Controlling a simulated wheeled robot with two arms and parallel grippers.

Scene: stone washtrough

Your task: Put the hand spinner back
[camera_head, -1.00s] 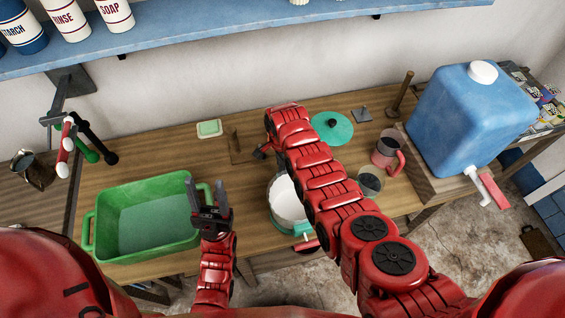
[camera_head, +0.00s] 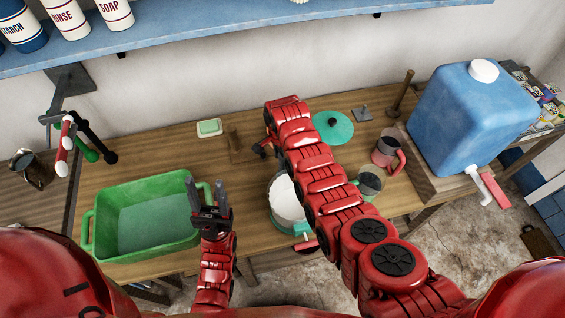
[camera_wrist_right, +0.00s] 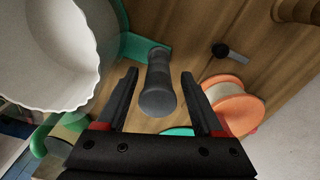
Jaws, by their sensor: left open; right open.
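The hand spinner has a white scalloped bowl (camera_head: 285,198) and teal parts, and stands at the table's front middle, partly covered by my right arm. In the right wrist view its white bowl (camera_wrist_right: 45,50) is at upper left, with a teal piece (camera_wrist_right: 140,48) beside it and a dark grey handle (camera_wrist_right: 158,92). My right gripper (camera_wrist_right: 160,82) is open with the handle between its fingers; no contact is visible. In the head view that gripper is mostly hidden by its arm. My left gripper (camera_head: 207,190) is open and empty by the green tub's right side.
A green tub (camera_head: 190,225) stands at front left. A teal disc (camera_head: 342,134), red mug (camera_head: 382,150) and blue water container (camera_head: 470,115) are to the right. A soap dish (camera_head: 209,128) lies behind. An orange-rimmed spool (camera_wrist_right: 235,108) is beside the right gripper.

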